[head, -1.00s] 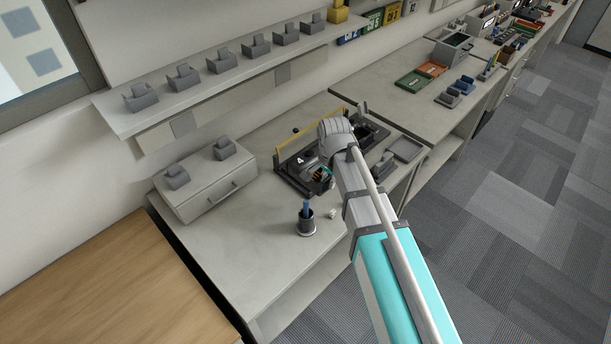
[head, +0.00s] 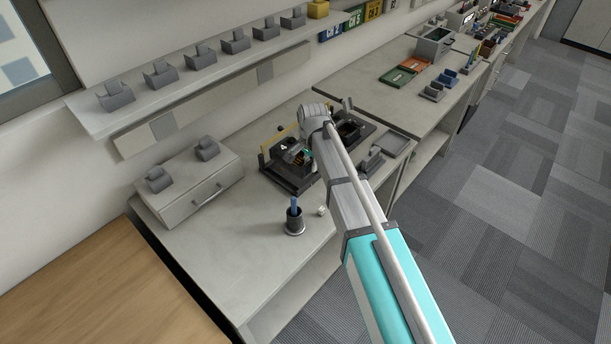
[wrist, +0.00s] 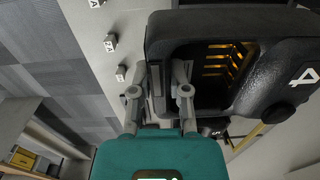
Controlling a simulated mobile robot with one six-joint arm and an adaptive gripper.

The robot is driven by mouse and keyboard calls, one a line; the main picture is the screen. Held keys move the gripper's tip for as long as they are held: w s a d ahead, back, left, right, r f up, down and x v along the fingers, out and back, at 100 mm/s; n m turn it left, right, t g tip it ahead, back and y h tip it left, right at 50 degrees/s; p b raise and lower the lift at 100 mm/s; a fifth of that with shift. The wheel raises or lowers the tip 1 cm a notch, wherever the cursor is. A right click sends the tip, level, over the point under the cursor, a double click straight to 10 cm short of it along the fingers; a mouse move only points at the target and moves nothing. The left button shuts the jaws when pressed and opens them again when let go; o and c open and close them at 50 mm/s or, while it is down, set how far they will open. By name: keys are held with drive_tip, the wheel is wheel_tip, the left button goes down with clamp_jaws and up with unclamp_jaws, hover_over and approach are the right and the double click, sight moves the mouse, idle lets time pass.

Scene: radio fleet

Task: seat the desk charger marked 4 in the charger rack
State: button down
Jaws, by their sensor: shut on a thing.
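The desk charger marked 4 (head: 284,148) is a black block with a white 4 and lit slots in its pocket. In the head view it appears raised over the left part of the black charger rack (head: 287,184). My gripper (wrist: 166,72) is shut on the charger's near wall in the wrist view, where the charger (wrist: 285,72) fills the upper right. The arm hides much of the gripper and the rack's middle in the head view. I cannot tell whether the charger touches the rack.
A dark cup with a blue item (head: 294,220) and a small white piece (head: 321,211) stand in front of the rack. A grey tray (head: 393,143) lies to its right. A low drawer box (head: 200,190) carries grey holders at left. The front-left tabletop is clear.

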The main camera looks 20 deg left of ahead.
drive_tip(key=shift+w+a+f+b, duration=0.35)
drive_tip(key=shift+w+f+b, duration=0.4)
drive_tip(key=shift+f, duration=0.1)
drive_tip(key=shift+w+a+f+b, duration=0.4)
drive_tip(key=shift+w+f+b, duration=0.2)
drive_tip(key=shift+f+b, duration=0.25)
drive_tip(key=shift+w+a+f+b, duration=0.35)
drive_tip(key=shift+w+f+b, duration=0.35)
drive_tip(key=shift+f, duration=0.2)
drive_tip(key=shift+w+a+f+b, duration=0.15)
drive_tip(key=shift+w+f+b, duration=0.2)
drive_tip(key=shift+f+b, duration=0.2)
wheel_tip(320, 180, down, 3)
drive_tip(key=b, duration=0.3)
drive_tip(key=c, duration=0.6)
unclamp_jaws()
drive_tip(key=shift+r, duration=0.2)
